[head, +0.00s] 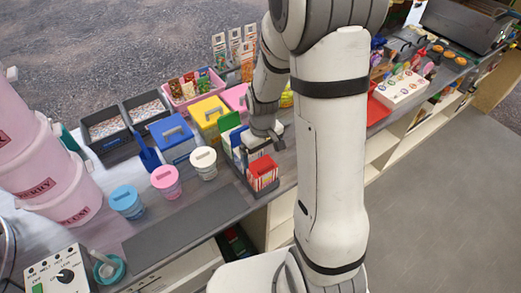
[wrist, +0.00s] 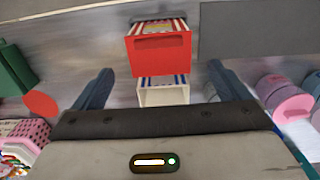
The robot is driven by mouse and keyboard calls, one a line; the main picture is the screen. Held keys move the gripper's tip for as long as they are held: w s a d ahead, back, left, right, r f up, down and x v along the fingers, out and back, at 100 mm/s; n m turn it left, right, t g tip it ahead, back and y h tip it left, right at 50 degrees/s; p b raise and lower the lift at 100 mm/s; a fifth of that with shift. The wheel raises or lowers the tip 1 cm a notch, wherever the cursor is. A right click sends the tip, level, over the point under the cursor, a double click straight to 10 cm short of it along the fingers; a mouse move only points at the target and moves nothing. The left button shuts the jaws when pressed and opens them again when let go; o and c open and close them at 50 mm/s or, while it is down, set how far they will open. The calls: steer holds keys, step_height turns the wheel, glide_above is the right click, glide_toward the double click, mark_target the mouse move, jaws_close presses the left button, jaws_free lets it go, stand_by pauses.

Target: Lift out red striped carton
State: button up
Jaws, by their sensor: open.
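The red striped carton (head: 263,175) stands in the near end of a dark narrow holder (head: 262,194) on the counter. In the wrist view the carton (wrist: 158,58) is near the top middle, with a red face and a striped part behind it. A white carton with blue stripes (wrist: 163,95) is just below it in that view. My gripper (head: 262,145) is open and empty above the holder. In the wrist view its two fingers (wrist: 160,72) are spread wide, one on each side of the cartons, touching neither.
Blue (head: 175,140) and yellow (head: 208,115) boxes stand to the left of the holder. White (head: 203,163), pink (head: 166,181) and light blue (head: 127,202) tubs stand in front of them. A dark mat (head: 185,228) lies on the counter's near side.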

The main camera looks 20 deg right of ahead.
step_height(320, 180, down, 9)
steer(key=b, duration=0.7)
steer(key=shift+f, duration=0.15)
steer(key=c, duration=0.7)
steer(key=shift+r+p, duration=0.35)
steer(key=shift+c, duration=0.4)
step_height(320, 180, up, 11)
steer(key=p, duration=0.7)
steer(key=shift+w, duration=0.1)
step_height(320, 180, up, 8)
steer(key=r+p, duration=0.1)
glide_above(262, 166)
steer(key=shift+w+f, duration=0.1)
steer(key=shift+f, duration=0.15)
